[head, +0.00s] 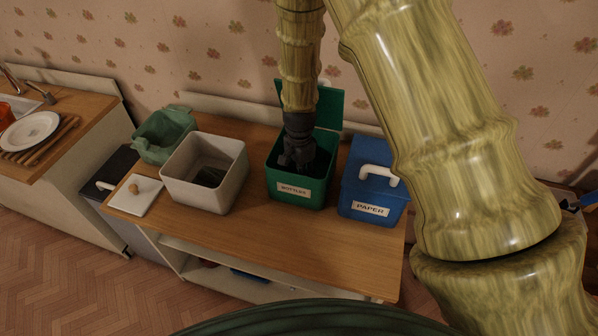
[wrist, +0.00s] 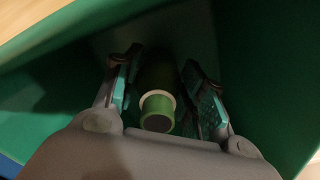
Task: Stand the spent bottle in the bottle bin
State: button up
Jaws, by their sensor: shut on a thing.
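The green bottle bin (head: 296,190), labelled "BOTTLES", stands on the wooden counter with its lid (head: 327,106) open at the back. My gripper (head: 297,160) reaches down into its opening. In the wrist view my gripper (wrist: 166,98) is shut on a green bottle (wrist: 157,113) with a pale ring near its end. The bottle is between the fingers, inside the green walls of the bin. Its far end is in shadow, so I cannot tell whether it touches the bin floor. In the head view my gripper and the bin wall hide the bottle.
A blue bin (head: 372,190) labelled "PAPER", with a white handle, stands right of the bottle bin. An open grey-white bin (head: 204,172) stands left, with a dark thing inside. A white lid (head: 136,195) and a green container (head: 164,134) are farther left. The counter front (head: 270,245) is clear.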

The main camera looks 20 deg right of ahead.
jog(key=shift+f, duration=0.15)
jog(key=o, duration=1)
jog(key=shift+o, duration=0.2)
jog(key=shift+r, duration=0.25)
jog(key=shift+r+b, duration=1.7)
jog(key=shift+r, duration=4.2)
